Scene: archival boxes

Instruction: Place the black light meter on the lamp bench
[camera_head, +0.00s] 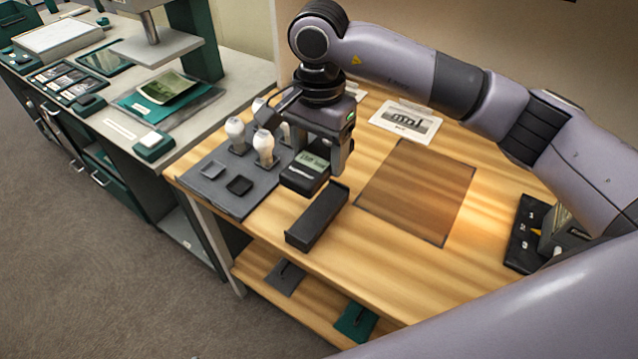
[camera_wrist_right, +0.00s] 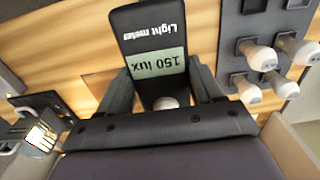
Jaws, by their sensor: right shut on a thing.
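The black light meter (camera_head: 305,174) has a pale display; in the right wrist view the meter (camera_wrist_right: 150,30) reads "150 lux". My right gripper (camera_head: 322,158) is shut on it, with a finger on each side, as the right wrist view also shows (camera_wrist_right: 163,85). The meter is over the wooden lamp bench (camera_head: 375,255), near the right edge of a grey lamp tray and behind a long black box. I cannot tell whether its underside touches anything. My left gripper is not in view.
The grey tray (camera_head: 213,195) holds several white bulbs. The long black box (camera_head: 317,216) stands near the front edge. A brown outlined square (camera_head: 418,190) is bare. A printed card (camera_head: 406,122) lies behind; a black numbered unit (camera_head: 525,235) stands at right.

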